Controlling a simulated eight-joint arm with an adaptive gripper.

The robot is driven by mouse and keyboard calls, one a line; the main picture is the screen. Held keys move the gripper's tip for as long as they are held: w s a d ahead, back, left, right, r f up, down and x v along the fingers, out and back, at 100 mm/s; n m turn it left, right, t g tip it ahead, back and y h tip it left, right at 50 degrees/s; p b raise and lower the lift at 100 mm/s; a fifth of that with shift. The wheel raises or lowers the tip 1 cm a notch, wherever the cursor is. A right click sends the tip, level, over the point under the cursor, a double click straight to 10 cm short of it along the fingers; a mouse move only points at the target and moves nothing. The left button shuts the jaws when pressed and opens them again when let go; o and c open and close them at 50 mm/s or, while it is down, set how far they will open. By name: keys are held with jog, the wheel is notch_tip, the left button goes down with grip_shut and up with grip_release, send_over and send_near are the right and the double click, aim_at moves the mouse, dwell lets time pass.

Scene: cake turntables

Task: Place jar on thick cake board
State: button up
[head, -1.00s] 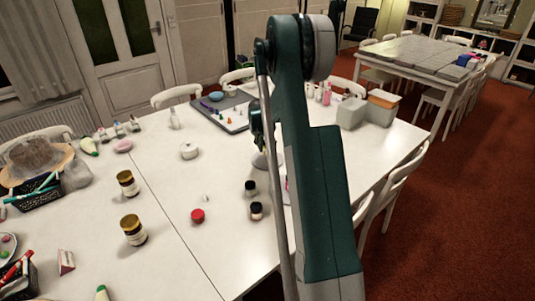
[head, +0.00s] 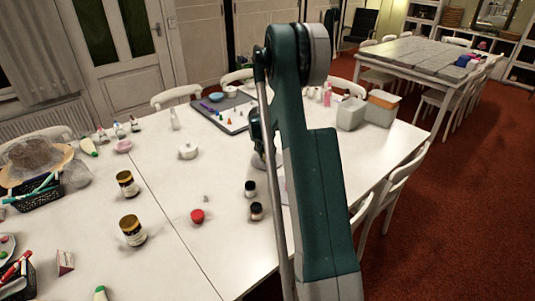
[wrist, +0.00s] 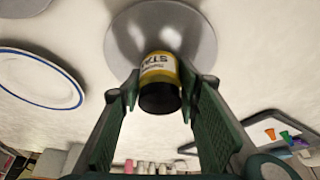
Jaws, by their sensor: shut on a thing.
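My gripper (wrist: 159,92) is shut on a jar (wrist: 160,70) with a yellow label and a black lid, seen in the wrist view. One finger lies on each side of the jar. A round silver-grey board (wrist: 128,38), which looks like the thick cake board, lies right by the jar's far end. I cannot tell whether the jar touches it. In the head view my arm hides the held jar and the fingertips; only part of the gripper (head: 256,132) shows left of the arm.
A white plate with a blue rim (wrist: 40,78) lies beside the board. A grey tray (wrist: 250,122) holds small coloured pieces. Two dark-lidded jars (head: 250,188) (head: 256,211), a red-topped pot (head: 197,216) and two gold-lidded jars (head: 127,184) (head: 132,230) stand on the white table (head: 170,265).

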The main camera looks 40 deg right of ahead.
jog(key=shift+f, duration=0.15)
jog(key=o, duration=1)
jog(key=shift+c, duration=0.2)
jog(key=p+v, duration=0.2)
jog(key=v, duration=1)
jog(key=shift+a, duration=0.1)
